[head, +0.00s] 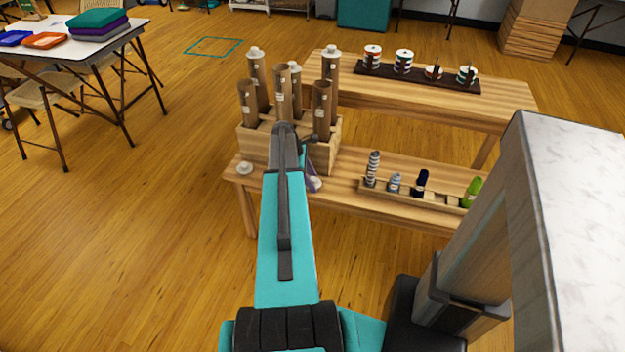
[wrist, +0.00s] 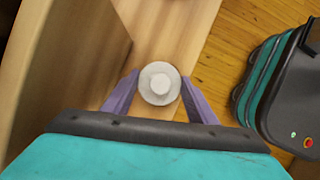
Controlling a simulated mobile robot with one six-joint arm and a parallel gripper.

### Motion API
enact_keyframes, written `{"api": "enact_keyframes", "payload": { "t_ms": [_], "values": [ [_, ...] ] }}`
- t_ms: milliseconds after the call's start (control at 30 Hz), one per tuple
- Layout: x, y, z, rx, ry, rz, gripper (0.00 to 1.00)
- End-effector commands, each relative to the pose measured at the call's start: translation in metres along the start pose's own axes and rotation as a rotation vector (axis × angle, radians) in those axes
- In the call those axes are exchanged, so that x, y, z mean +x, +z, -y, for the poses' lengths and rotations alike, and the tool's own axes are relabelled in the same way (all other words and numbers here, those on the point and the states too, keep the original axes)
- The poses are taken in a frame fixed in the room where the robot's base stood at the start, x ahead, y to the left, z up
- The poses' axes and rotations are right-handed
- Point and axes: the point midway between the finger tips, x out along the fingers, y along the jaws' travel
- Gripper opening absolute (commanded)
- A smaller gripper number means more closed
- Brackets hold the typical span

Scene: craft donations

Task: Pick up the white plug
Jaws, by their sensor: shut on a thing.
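A round white plug (wrist: 159,84) with a raised knob sits between the two purple fingers of my gripper (wrist: 160,98) in the wrist view. The fingers are shut on its sides. In the head view my gripper (head: 313,178) is at the front of the bench, right by the wooden crate, mostly hidden by my arm; a bit of the white plug (head: 317,184) shows there. I cannot tell whether the plug touches the bench. Another white plug (head: 244,168) lies on the bench's left end.
The wooden crate (head: 256,150) holds several brown cardboard tubes, some with white plugs on top. A wooden tray (head: 412,196) with small items lies to the right on the bench. Behind, a dark board (head: 416,77) carries several cans.

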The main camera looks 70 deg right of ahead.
Motion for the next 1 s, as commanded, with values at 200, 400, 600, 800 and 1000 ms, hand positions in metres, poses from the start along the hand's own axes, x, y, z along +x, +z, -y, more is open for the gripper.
{"api": "enact_keyframes", "payload": {
  "t_ms": [200,400,600,800,1000],
  "values": [
    [-0.014,0.006,0.000,0.000,0.001,0.000,0.31],
    [-0.034,0.007,0.009,-0.002,0.000,0.000,0.31],
    [-0.045,-0.011,0.036,-0.003,0.001,0.000,0.31],
    [-0.057,-0.031,0.066,-0.003,0.000,0.000,0.31],
    [-0.069,-0.051,0.094,-0.003,0.001,0.000,0.31]
  ]
}}
